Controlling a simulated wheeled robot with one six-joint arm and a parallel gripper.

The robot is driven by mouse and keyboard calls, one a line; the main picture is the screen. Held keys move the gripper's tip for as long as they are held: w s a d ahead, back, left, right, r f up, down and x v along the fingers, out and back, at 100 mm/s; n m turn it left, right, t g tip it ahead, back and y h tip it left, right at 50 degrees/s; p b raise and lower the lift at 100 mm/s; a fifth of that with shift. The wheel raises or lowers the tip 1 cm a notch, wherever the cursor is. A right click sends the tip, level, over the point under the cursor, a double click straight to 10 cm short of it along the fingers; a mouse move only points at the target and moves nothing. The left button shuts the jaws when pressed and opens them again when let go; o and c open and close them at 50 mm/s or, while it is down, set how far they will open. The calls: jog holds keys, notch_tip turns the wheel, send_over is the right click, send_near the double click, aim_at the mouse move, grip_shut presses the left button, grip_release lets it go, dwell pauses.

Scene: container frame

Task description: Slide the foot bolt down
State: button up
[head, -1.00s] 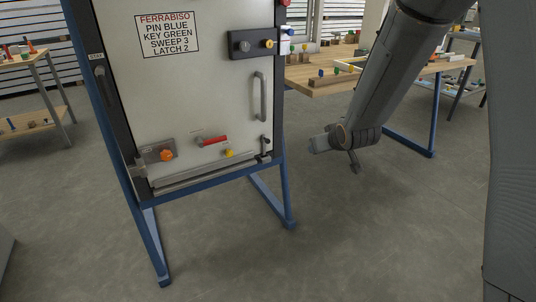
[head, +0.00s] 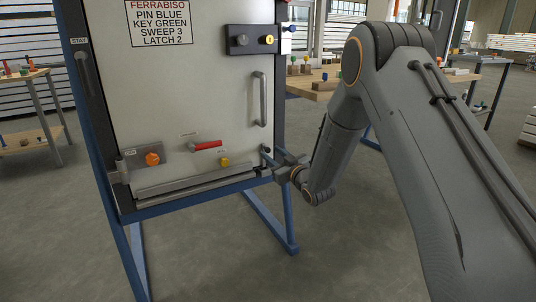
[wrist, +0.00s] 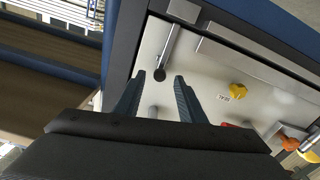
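The foot bolt (wrist: 171,44) is a slim grey metal rod with a dark round knob at one end, mounted at the lower right corner of the white door panel (head: 190,90). My gripper (wrist: 160,77) is open, and in the wrist view the knob shows between its two fingertips. I cannot tell whether either finger touches it. In the head view my gripper (head: 277,162) is at the panel's lower right corner, beside the bolt, and partly hides it.
A yellow knob (head: 225,161), a red handle (head: 207,146) and an orange knob (head: 152,159) are on the panel left of the bolt. A vertical pull handle (head: 260,99) is above. A blue frame (head: 196,198) borders the panel. Open floor lies in front.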

aim_at(269, 151)
jog(key=shift+b+x, duration=0.5)
jog(key=shift+x, duration=1.7)
jog(key=shift+c, duration=0.2)
jog(key=shift+f, duration=0.1)
grip_shut()
